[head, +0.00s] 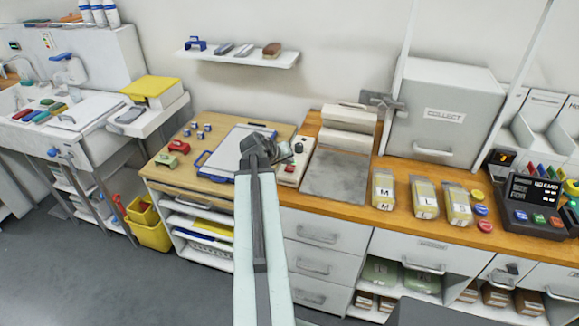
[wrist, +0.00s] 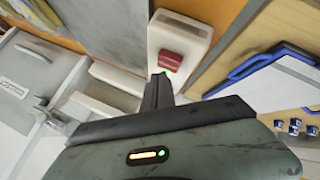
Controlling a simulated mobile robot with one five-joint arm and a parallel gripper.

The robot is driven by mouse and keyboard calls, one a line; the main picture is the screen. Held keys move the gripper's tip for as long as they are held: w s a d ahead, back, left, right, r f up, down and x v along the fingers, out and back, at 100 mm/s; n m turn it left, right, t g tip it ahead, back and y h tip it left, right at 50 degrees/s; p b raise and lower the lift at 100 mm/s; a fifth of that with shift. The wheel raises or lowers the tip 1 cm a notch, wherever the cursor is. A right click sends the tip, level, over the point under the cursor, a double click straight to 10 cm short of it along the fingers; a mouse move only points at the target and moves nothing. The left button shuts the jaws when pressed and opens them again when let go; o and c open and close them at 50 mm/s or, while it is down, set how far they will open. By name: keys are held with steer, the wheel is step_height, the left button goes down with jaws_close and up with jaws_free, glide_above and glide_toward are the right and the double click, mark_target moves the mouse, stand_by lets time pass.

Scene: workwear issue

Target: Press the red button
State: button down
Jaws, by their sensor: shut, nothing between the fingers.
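A red round button-like disc (head: 485,226) lies on the wooden counter at the right, below a blue and a yellow one. A white device (head: 297,162) with a red rectangular piece (head: 289,168) stands on the counter near my gripper. In the wrist view the device (wrist: 182,35) and its raised red piece (wrist: 170,60) are just beyond my fingertips. My gripper (head: 279,153) is shut and empty, beside the device in the head view. The wrist view also shows the gripper (wrist: 162,80); a small green spot by its tips is partly hidden. I cannot tell if the tips touch the device.
A blue-edged clipboard (head: 237,150) lies left of the device. A grey plate (head: 337,174) is to its right. A dark card terminal (head: 533,200) with coloured keys is at the far right.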

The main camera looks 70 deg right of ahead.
mark_target(289, 168)
stand_by(0.3)
steer(key=shift+f+b, duration=0.45)
steer(key=shift+f, duration=0.15)
stand_by(0.4)
steer(key=shift+r+p, duration=0.5)
steer(key=shift+r, duration=0.15)
step_height(289, 168, up, 6)
steer(key=p, duration=0.6)
